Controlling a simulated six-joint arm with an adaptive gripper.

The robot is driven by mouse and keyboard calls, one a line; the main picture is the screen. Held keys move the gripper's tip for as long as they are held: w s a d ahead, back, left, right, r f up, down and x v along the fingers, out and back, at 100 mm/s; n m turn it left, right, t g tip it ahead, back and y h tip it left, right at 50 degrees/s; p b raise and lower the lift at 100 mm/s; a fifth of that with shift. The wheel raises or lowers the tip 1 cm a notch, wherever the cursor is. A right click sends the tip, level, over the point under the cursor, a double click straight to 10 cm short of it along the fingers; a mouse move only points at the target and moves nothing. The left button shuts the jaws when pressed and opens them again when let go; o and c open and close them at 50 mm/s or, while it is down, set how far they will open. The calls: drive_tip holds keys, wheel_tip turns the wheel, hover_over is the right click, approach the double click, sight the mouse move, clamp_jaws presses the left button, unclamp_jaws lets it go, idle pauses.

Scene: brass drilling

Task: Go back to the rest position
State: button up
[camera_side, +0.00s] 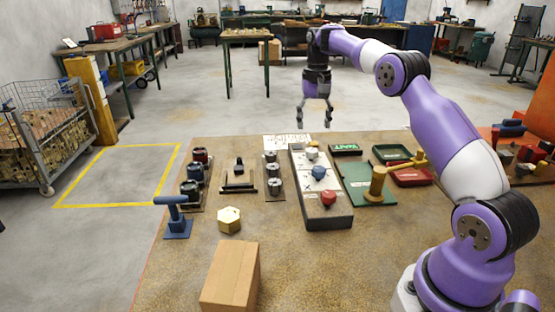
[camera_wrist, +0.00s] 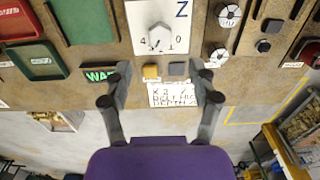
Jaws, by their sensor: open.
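My gripper (camera_side: 315,115) hangs in the air beyond the far edge of the work table (camera_side: 270,235), fingers pointing down. In the wrist view my gripper (camera_wrist: 162,82) has its two dark fingers spread wide, with nothing held between them. A grey control panel (camera_side: 338,222) with white, blue and red knobs stands on the table, nearer the side camera than my gripper.
On the table are a brass hexagonal piece (camera_side: 229,219), a cardboard box (camera_side: 230,275), a blue T-handle (camera_side: 173,213), a green plate (camera_side: 358,172) with a brass-coloured tool, and a red tray (camera_side: 411,178). Open floor (camera_side: 240,115) lies beyond the table.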

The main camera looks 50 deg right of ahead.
drive_tip(key=s+a+r+n+t, duration=0.1)
drive_tip(key=s+a+r+n, duration=0.15)
drive_tip(key=a+r, duration=0.3)
drive_tip(key=s+a+r+n+t, duration=0.2)
drive_tip(key=s+a+r, duration=0.2)
drive_tip(key=a, duration=0.3)
drive_tip(key=s+a+f+n+t, duration=0.2)
drive_tip(key=s+a+f+n, duration=0.2)
drive_tip(key=s+a, duration=0.4)
drive_tip(key=s+f, duration=0.1)
drive_tip(key=s, duration=0.3)
drive_tip(key=shift+s+a+f+t, duration=0.15)
drive_tip(key=shift+s+f+t, duration=0.05)
drive_tip(key=shift+t, duration=0.1)
drive_tip(key=shift+n, duration=0.25)
drive_tip(key=shift+c, duration=0.2)
